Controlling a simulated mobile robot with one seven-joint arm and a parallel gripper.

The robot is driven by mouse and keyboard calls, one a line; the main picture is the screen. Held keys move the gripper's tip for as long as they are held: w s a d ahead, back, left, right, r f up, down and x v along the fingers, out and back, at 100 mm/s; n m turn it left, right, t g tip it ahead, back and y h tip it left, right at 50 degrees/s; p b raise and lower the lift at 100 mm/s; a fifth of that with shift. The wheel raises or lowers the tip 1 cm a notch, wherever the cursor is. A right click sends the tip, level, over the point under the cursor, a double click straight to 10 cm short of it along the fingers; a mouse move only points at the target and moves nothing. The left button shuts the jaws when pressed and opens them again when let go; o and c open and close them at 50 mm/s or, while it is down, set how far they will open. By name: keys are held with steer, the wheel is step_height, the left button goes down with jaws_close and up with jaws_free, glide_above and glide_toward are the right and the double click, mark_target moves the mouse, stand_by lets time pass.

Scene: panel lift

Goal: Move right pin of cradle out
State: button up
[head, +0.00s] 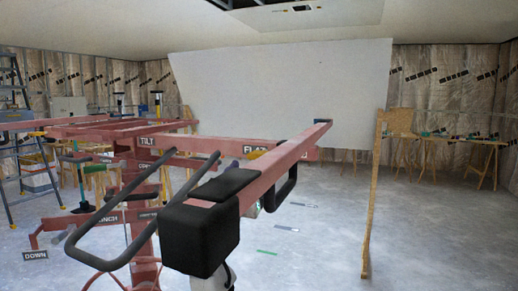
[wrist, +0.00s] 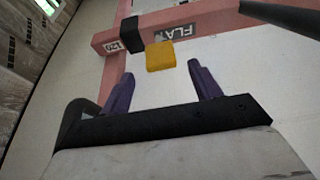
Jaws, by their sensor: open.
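A yellow block, which looks like the pin's grip (wrist: 160,56), sits at the red cradle beam (wrist: 205,17) just under the FLAT label in the wrist view. In the head view a small yellow patch (head: 256,154) shows beside the FLAT label, mostly behind the near red beam (head: 272,158). My gripper (wrist: 161,73) has two purple fingers spread apart. The yellow block lies ahead of the fingertips, between their lines, and neither finger appears to touch it. The pin's shaft is hidden.
A black block (wrist: 132,27) sits on the beam left of the yellow block, and a dark bar (wrist: 284,17) crosses the upper right. A large white panel (head: 285,90) stands behind the lift. A wooden post (head: 372,195) stands right. Open floor (head: 440,230) lies at right.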

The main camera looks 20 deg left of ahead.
mark_target(259, 153)
steer(key=p+x, duration=0.2)
steer(key=x, duration=0.4)
steer(key=shift+w+r, duration=0.1)
steer(key=shift+w, duration=0.2)
